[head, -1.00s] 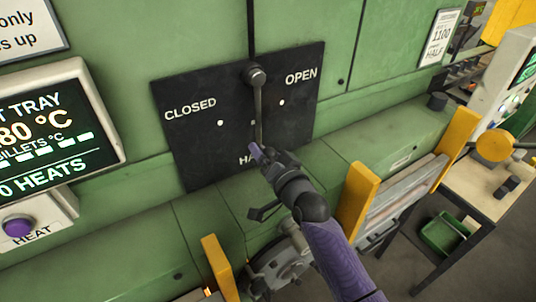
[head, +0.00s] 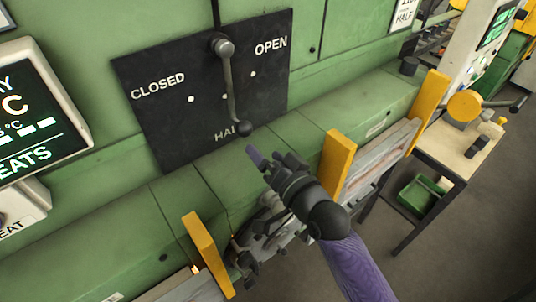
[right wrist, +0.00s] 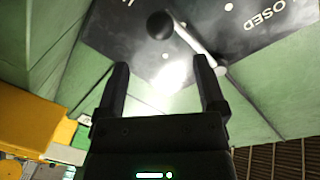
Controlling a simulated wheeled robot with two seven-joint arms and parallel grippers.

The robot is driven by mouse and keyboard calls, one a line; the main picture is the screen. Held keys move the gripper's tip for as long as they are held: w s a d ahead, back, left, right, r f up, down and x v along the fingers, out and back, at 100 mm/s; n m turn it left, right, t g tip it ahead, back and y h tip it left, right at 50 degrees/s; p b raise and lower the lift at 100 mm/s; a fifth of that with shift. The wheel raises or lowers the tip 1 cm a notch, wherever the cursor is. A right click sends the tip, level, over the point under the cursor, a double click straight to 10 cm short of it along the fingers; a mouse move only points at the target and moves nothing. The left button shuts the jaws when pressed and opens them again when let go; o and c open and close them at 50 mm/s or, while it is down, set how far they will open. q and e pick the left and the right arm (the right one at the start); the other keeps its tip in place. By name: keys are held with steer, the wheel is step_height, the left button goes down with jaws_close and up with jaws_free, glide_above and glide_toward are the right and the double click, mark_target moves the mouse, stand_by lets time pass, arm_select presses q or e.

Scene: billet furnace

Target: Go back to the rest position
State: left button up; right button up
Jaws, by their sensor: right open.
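My right gripper (head: 264,160) is in front of the green furnace wall, below and to the right of the lever's knob. In the right wrist view the two fingers of the gripper (right wrist: 163,95) are apart with nothing between them. The lever (head: 230,85) hangs from its pivot on the black plate (head: 150,70), its dark knob pointing down at the partly covered "HALF" mark. The lever also shows in the right wrist view (right wrist: 195,42), beyond the fingertips and apart from them. My left gripper is not in view.
Yellow posts (head: 339,163) and a grey slide stand close to my right forearm. A lit display (head: 38,112) is at the left. A side table (head: 462,150) with a green bin (head: 421,195) below it is at the right. Grey floor lies open at the lower right.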

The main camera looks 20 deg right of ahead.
steer(key=s+d+f+n+g+h, duration=0.1)
steer(key=s+f+n+g+h, duration=0.15)
steer(key=s+f+g, duration=0.55)
steer(key=s+d+f+n+g+h, duration=0.1)
steer(key=s+d+f+n+g, duration=0.2)
steer(key=s, duration=0.9)
steer(key=s+f+n+g+b, duration=0.3)
steer(key=f+b, duration=1.6)
steer(key=f, duration=2)
steer(key=s+d+f+g+b, duration=0.1)
steer(key=s+f+b, duration=0.5)
steer(key=f, duration=0.4)
steer(key=s+d+f+g+h+b, duration=0.1)
steer(key=s+f+b, duration=0.5)
steer(key=f, duration=0.5)
steer(key=shift+s+f+m, duration=0.25)
steer(key=shift+s+m, duration=0.2)
steer(key=shift+s, duration=0.6)
